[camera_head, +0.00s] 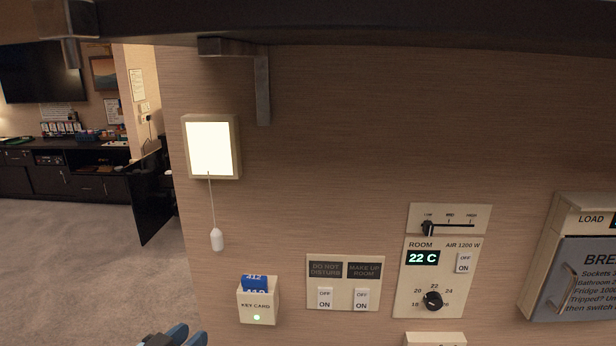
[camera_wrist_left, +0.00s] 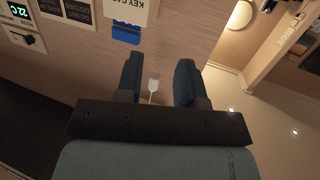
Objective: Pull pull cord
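The pull cord (camera_head: 212,205) hangs from the lit wall lamp (camera_head: 209,148) and ends in a white handle (camera_head: 217,239). My left gripper (camera_head: 187,336) shows only its blue fingertips at the bottom edge of the head view, below and a little left of the handle. In the left wrist view its two blue fingers (camera_wrist_left: 159,62) are spread open. The white handle (camera_wrist_left: 154,82) appears in the gap between them there, with no finger seen touching it. How far it lies beyond the fingertips is hard to tell. My right gripper is not in view.
A key card holder (camera_head: 257,307), a switch plate (camera_head: 344,298) and a room thermostat panel (camera_head: 433,277) are on the wall to the right. A breaker box (camera_head: 578,270) is further right. A dark shelf (camera_head: 380,22) on brackets runs above. Open carpet (camera_head: 80,260) lies left.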

